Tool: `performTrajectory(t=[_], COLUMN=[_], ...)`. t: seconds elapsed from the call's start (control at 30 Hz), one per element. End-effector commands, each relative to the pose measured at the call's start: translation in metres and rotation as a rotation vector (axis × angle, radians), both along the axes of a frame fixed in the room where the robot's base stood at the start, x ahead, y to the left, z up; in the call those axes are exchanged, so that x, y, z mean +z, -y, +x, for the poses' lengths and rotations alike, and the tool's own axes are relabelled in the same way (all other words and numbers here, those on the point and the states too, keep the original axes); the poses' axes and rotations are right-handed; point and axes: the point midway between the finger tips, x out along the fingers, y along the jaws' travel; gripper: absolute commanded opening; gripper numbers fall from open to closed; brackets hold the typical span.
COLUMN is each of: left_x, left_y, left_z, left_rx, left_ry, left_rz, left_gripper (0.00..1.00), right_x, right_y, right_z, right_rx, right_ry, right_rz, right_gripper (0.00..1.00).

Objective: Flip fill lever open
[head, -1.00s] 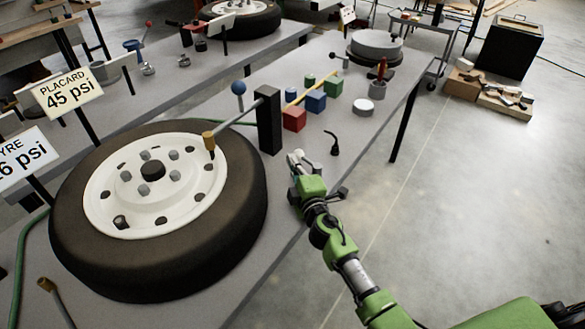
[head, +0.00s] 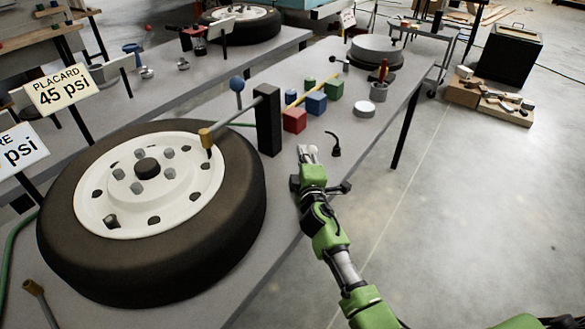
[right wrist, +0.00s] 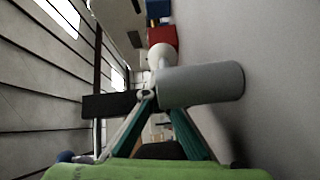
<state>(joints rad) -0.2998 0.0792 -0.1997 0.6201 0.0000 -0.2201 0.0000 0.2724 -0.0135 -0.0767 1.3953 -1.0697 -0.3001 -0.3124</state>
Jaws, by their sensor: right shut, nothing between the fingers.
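A dark upright post (head: 268,120) stands beside the tyre (head: 240,200), with a grey bar reaching from its top to a brass fitting (head: 206,138) at the wheel. My right gripper (head: 309,159) is in front of and right of this post, low over the table edge. In the right wrist view its fingers (right wrist: 157,98) are together and empty. A grey cylinder (right wrist: 205,84) lies close across them, with a white ball (right wrist: 160,57) beside it. I cannot tell which part is the fill lever, nor whether my fingers touch the cylinder. My left gripper is out of view.
A small black hooked piece (head: 335,144) is right of my gripper. Open floor lies to the right.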

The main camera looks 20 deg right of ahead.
Motion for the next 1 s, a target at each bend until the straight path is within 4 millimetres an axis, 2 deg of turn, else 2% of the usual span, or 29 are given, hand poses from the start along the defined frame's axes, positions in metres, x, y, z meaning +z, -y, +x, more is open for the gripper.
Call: performTrajectory(t=[0.23,1.0], left_x=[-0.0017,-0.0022], left_y=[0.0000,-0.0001], left_z=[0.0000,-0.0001], left_rx=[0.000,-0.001], left_ry=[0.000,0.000], left_rz=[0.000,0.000], left_gripper=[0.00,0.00], right_x=[-0.0001,0.0001], right_y=[0.0076,0.0098], right_z=[0.0018,0.0023], right_rx=[-0.003,-0.002], right_ry=[-0.001,-0.001], right_rz=[-0.002,-0.001], right_gripper=[0.00,0.00])
